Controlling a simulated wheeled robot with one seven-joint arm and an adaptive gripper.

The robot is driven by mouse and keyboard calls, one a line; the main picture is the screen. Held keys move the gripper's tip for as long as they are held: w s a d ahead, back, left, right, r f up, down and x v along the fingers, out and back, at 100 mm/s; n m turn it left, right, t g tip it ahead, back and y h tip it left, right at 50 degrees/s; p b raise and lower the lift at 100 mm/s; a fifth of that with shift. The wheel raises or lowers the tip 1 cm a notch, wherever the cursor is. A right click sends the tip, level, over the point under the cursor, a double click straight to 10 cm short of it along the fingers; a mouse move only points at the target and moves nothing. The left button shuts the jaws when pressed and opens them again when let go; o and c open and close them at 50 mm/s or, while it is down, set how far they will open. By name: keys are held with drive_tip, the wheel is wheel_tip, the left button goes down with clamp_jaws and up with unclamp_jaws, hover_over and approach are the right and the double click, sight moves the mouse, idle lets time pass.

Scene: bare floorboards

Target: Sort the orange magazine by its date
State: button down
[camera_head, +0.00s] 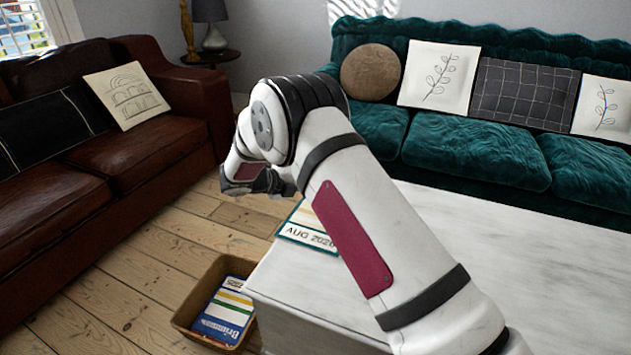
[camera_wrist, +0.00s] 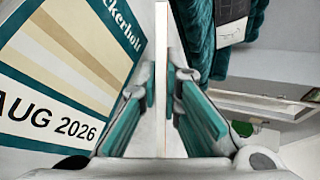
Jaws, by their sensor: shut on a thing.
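My gripper (camera_wrist: 165,112) is shut on a thin, pale, flat thing (camera_wrist: 161,60), seen edge-on between the teal finger pads in the wrist view. Its cover and date are turned away, so I cannot tell whether it is the orange magazine. In the head view the gripper (camera_head: 265,182) is partly hidden by my arm, above and beyond the table's left corner. A teal and cream magazine (camera_head: 304,238) marked AUG 2026 lies at that corner, partly behind my arm. It also shows in the wrist view (camera_wrist: 60,80), left of the fingers.
The white marble-like table (camera_head: 520,255) is otherwise clear where visible. A brown box (camera_head: 184,315) on the floor at its left holds a blue, white and yellow magazine (camera_head: 228,312). A green sofa (camera_head: 475,150) stands behind, a brown leather sofa (camera_head: 110,165) left. Floorboards between are free.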

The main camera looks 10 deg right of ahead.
drive_tip(key=shift+s+a+f+t+h+b, duration=0.1)
drive_tip(key=shift+a+f+h+b, duration=0.3)
drive_tip(key=shift+f, duration=0.4)
drive_tip(key=shift+a+f+t+h+b, duration=0.1)
drive_tip(key=shift+a+f+h+b, duration=0.3)
drive_tip(key=shift+f, duration=0.35)
drive_tip(key=shift+s+a+f+t+h+b, duration=0.1)
drive_tip(key=shift+a+f+h+b, duration=0.2)
drive_tip(key=shift+f+b, duration=0.35)
drive_tip(key=shift+f, duration=0.15)
drive_tip(key=c, duration=1.7)
unclamp_jaws()
drive_tip(key=shift+w+a+r+p+v, duration=0.1)
drive_tip(key=shift+w+p+v, duration=0.25)
drive_tip(key=shift+v, duration=1.1)
drive_tip(key=shift+w+a+r+p+v, duration=0.15)
drive_tip(key=shift+w+p+v, duration=0.2)
drive_tip(key=shift+v, duration=1.1)
drive_tip(key=shift+w+a+f+p+v, duration=0.1)
drive_tip(key=shift+w+p+v, duration=0.25)
drive_tip(key=shift+v, duration=1.1)
